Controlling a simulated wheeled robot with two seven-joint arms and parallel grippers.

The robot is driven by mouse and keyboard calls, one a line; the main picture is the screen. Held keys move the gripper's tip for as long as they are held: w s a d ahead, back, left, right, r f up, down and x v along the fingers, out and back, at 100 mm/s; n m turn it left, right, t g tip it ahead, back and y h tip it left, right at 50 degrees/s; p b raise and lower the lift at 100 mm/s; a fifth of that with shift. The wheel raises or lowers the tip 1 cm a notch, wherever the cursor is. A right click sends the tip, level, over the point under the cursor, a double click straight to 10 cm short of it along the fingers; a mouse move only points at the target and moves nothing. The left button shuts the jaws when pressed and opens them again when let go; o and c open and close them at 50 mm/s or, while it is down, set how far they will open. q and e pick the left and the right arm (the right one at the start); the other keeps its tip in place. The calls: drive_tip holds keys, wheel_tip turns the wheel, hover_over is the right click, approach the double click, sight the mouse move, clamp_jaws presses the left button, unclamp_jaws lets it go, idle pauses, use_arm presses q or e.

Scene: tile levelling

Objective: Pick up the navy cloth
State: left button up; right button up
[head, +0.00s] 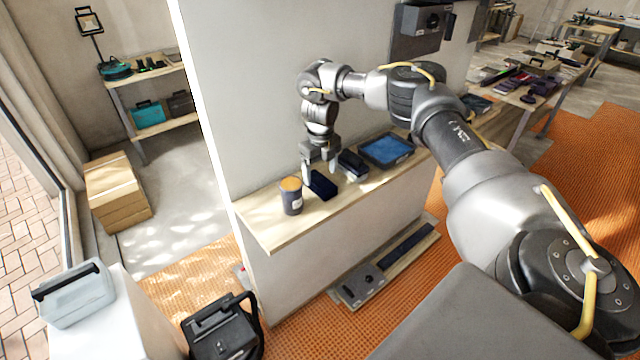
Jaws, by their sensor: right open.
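The navy cloth (322,187) looks like a small dark folded pad lying flat on the light wooden shelf (268,236) along the wall. My right gripper (320,172) points down over the cloth, with its fingers apart and nothing seen between them. The fingertips are close to the cloth's far edge; I cannot tell whether they touch it. The gripper hides a little of the far side of the cloth. My left gripper is not in view.
A dark cup with an orange top (291,196) stands just left of the cloth. A dark block-like item (352,164) and a dark-rimmed blue tray (386,150) lie to its right. The wall (270,90) rises close behind. The shelf's left front corner is bare.

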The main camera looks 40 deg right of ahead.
sight(320, 180)
wheel_tip(320, 180, down, 4)
drive_tip(key=shift+f+p, duration=0.1)
drive_tip(key=shift+p, duration=0.6)
drive_tip(key=c, duration=1)
